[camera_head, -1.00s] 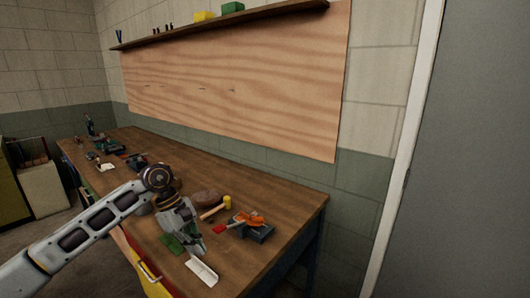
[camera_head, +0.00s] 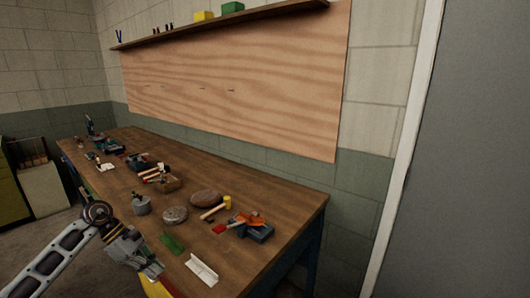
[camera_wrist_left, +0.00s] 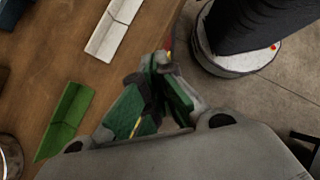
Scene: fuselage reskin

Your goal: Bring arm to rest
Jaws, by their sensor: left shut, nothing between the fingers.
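My left gripper (camera_head: 152,268) is at the front edge of the wooden workbench (camera_head: 285,212), low in the head view. Its fingers are shut with nothing between them. In the left wrist view the shut fingertips (camera_wrist_left: 160,62) show at the bench edge, over the floor. A green angled piece (camera_head: 172,243) and a white angled piece (camera_head: 202,270) lie on the bench to the right of the gripper. Both also show in the left wrist view, the green piece (camera_wrist_left: 66,118) and the white piece (camera_wrist_left: 112,28), apart from the fingers. My right gripper is not in view.
A hammer (camera_head: 215,211), round brown objects (camera_head: 206,198), a metal can (camera_head: 141,206) and a blue box with orange items (camera_head: 258,230) stand on the bench. More tools lie at its far end. In the left wrist view, floor (camera_wrist_left: 285,90) shows beside the bench.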

